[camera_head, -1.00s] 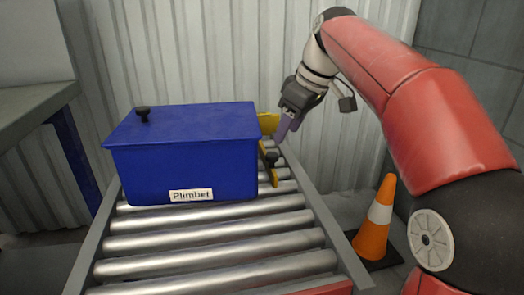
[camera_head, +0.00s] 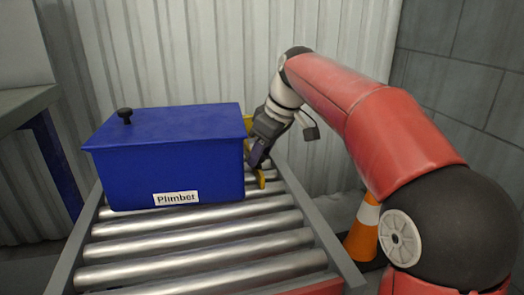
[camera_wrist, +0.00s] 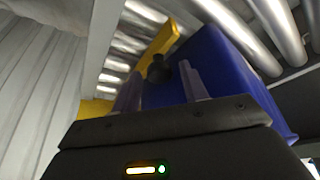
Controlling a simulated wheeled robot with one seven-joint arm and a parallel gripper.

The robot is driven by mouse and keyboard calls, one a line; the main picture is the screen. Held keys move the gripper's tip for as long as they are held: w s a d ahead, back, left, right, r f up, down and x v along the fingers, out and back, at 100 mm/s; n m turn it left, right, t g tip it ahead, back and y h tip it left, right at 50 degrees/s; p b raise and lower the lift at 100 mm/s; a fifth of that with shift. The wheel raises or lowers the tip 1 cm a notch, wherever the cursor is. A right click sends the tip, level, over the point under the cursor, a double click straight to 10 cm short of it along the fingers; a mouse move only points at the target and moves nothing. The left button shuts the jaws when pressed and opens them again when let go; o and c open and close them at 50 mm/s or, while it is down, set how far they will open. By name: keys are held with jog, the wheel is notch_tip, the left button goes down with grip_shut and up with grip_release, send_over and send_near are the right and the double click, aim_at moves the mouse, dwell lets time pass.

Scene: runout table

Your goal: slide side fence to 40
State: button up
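The yellow side fence (camera_head: 261,180) stands on the rollers just right of the blue box, partly hidden by the box and my gripper. In the wrist view, the fence (camera_wrist: 160,40) carries a black knob (camera_wrist: 157,70). My gripper (camera_head: 256,158) is low over the fence, close beside the box's right side. In the wrist view, the two fingers of my gripper (camera_wrist: 160,82) are apart, with the knob showing in the gap near their tips. I cannot tell whether they touch it. The knob is hidden in the head view. No scale marks are readable.
The blue box (camera_head: 170,160), labelled Plimbet, sits on the roller table (camera_head: 330,240) with a black knob on its lid. The front rollers are clear. An orange cone (camera_head: 363,235) stands right of the table, partly behind my arm. A corrugated wall stands behind.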

grip_shut()
jog(key=shift+w+d+p, duration=0.15)
jog(key=shift+w+d, duration=0.05)
jog(key=shift+d, duration=0.55)
jog(key=shift+w+d+p, duration=0.2)
jog(key=shift+w+d, duration=0.05)
jog(key=shift+d, duration=0.55)
jog(key=shift+w+d+p, duration=0.15)
jog(key=shift+w+d, duration=0.05)
jog(key=shift+d, duration=0.55)
jog(key=shift+o, duration=1)
grip_release()
jog(key=shift+d, duration=0.1)
jog(key=p+v, duration=0.2)
jog(key=v, duration=0.6)
jog(key=shift+d+f, duration=0.1)
